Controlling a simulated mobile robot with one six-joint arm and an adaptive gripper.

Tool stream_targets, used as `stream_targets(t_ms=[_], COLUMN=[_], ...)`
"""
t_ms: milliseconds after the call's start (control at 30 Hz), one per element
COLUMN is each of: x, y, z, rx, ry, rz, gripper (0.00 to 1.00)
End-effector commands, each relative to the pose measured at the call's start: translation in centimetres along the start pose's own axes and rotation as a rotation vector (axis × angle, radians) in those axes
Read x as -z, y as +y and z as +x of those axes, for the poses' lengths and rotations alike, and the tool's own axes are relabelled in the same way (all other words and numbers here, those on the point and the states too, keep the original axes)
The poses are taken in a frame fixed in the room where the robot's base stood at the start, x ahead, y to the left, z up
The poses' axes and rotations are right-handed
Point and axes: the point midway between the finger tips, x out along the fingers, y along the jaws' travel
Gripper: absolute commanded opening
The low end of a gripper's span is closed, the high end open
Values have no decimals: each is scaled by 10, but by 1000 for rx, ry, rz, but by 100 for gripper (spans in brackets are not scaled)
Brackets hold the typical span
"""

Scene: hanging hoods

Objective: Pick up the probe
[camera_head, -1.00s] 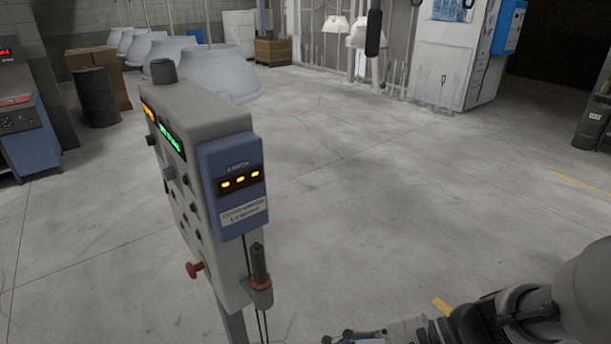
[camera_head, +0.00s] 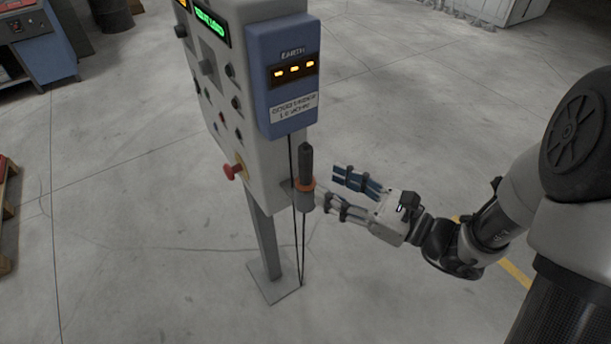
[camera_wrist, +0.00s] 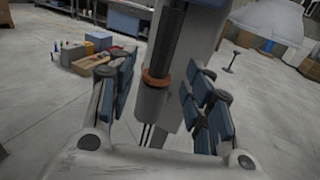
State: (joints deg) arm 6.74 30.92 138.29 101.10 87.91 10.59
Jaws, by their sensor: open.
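The probe (camera_head: 306,165) is a dark upright rod with an orange ring at its lower part. It sits in a grey holder (camera_head: 304,201) on the side of the control panel post, below the blue earth box (camera_head: 285,75). My gripper (camera_head: 336,189) is open beside the probe, to its right, with its fingers pointing at it. In the wrist view the probe (camera_wrist: 168,45) stands upright between the two open fingers (camera_wrist: 160,105), a little beyond them. I cannot tell whether a finger touches the holder.
The grey control panel (camera_head: 215,90) stands on a post with a square foot plate (camera_head: 272,283). A red knob (camera_head: 233,171) sticks out of it. Black cables (camera_head: 294,235) hang below the holder. A wooden pallet (camera_head: 8,200) shows at the left edge.

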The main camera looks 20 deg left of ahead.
Motion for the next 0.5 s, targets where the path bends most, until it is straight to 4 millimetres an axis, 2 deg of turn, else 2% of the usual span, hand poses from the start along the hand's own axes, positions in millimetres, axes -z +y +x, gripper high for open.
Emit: stream_targets(t_ms=[100,333,500], x=[1,1,4], y=[1,0,-1], z=[17,33,59], rx=[-3,-3,-6], ry=[0,0,-1], rz=[-1,-2,-3], gripper=[46,46,46])
